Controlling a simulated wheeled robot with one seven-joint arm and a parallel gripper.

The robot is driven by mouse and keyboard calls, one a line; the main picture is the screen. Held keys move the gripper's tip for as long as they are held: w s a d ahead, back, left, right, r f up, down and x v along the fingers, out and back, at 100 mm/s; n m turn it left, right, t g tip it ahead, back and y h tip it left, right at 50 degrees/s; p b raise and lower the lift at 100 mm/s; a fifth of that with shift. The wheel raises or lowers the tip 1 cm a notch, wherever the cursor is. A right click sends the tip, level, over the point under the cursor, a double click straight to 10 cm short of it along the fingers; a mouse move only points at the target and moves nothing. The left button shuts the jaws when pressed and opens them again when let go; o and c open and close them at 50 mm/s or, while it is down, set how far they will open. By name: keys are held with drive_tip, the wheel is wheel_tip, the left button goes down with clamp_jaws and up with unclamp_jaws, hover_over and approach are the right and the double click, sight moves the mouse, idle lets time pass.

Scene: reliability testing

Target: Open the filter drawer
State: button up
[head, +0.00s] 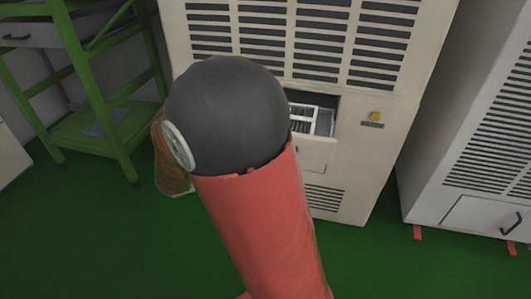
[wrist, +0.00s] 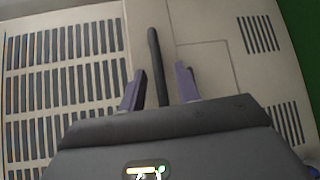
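The filter drawer (head: 318,151) of the beige cabinet stands partly open in the head view, with white slatted contents showing inside it. My arm hides its left part, and the handle and my gripper are out of sight there. In the wrist view, a dark bar handle (wrist: 154,50) reaches down between the two purple fingers of my gripper (wrist: 160,88). The fingers are apart, with a gap showing on each side of the handle. Contact with it cannot be seen. The handle's lower end is hidden by the gripper body.
The beige cabinet (head: 418,60) has vent grilles and a yellow switch (head: 375,116) right of the drawer. A second grey cabinet (head: 441,165) with a handle stands at right. A green rack (head: 113,128) stands at left. Green floor (head: 110,235) is clear in front.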

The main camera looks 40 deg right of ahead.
drive_tip(key=a+r, duration=0.1)
drive_tip(key=a, duration=0.6)
drive_tip(key=shift+w, duration=0.3)
drive_tip(key=s+f+y, duration=0.2)
drive_tip(key=s+y, duration=0.8)
drive_tip(key=s+a+r+t+y, duration=0.1)
drive_tip(key=a+r+t+y, duration=0.2)
drive_tip(key=a+t+y, duration=0.3)
drive_tip(key=shift+a+r+m+t, duration=0.3)
drive_tip(key=shift+a+t, duration=0.2)
drive_tip(key=shift+a, duration=0.45)
